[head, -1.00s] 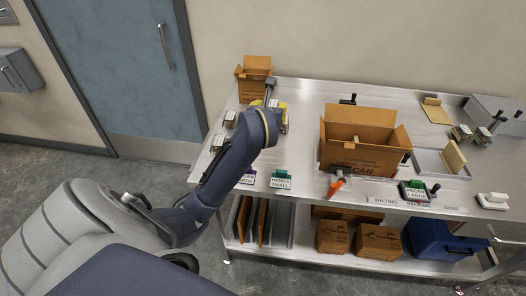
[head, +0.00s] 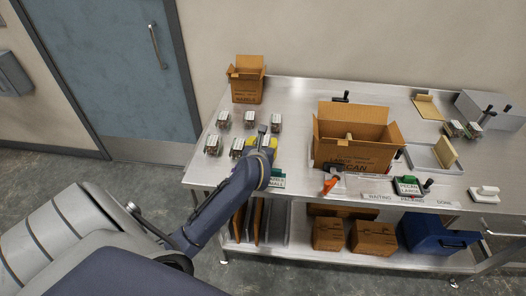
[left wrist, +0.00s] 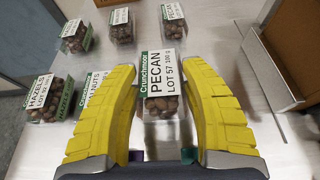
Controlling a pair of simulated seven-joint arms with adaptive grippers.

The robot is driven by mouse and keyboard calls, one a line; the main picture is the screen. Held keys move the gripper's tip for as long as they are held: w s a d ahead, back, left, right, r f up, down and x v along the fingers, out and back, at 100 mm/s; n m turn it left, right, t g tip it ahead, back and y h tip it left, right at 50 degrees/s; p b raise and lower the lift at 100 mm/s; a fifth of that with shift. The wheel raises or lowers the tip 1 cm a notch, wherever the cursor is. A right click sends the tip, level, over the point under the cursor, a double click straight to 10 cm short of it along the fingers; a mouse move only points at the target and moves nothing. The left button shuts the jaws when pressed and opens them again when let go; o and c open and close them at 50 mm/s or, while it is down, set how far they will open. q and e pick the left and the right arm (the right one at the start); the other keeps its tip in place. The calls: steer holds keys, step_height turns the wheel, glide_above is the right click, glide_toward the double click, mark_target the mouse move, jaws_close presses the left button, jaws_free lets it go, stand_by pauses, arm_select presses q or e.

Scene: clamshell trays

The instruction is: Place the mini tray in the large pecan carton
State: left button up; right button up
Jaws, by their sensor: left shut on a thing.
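My left gripper (head: 264,142) is low over the left part of the steel table. In the left wrist view its yellow fingers (left wrist: 157,72) stand on either side of a clear mini tray (left wrist: 162,104) of nuts, labelled PECAN LOT 57, and are shut on it. In the head view the arm mostly hides this tray. The large pecan carton (head: 352,155), brown with open flaps and PECAN on its front, stands to the right of the gripper. Its edge appears at the right of the left wrist view (left wrist: 281,72). My right gripper is not in view.
Several other mini trays stand close by, including a hazelnut one (left wrist: 49,100) and a walnut one (left wrist: 94,95). A small open carton (head: 247,88) is at the back left. An orange-handled tool (head: 330,184) lies before the large carton. Bare table separates gripper and carton.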

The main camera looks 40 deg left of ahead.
arm_select(q)
steer(key=shift+f, duration=1.75)
steer(key=shift+f, duration=0.1)
steer(key=o, duration=1.2)
steer(key=shift+s+d+r, duration=0.1)
steer(key=shift+s+r, duration=0.05)
steer(key=shift+r, duration=0.05)
steer(key=v, duration=1)
steer(key=shift+s+d+r, duration=0.15)
steer(key=shift+s, duration=0.2)
steer(key=shift+o, duration=1.3)
steer(key=shift+s+d+r, duration=0.15)
steer(key=shift+s, duration=0.2)
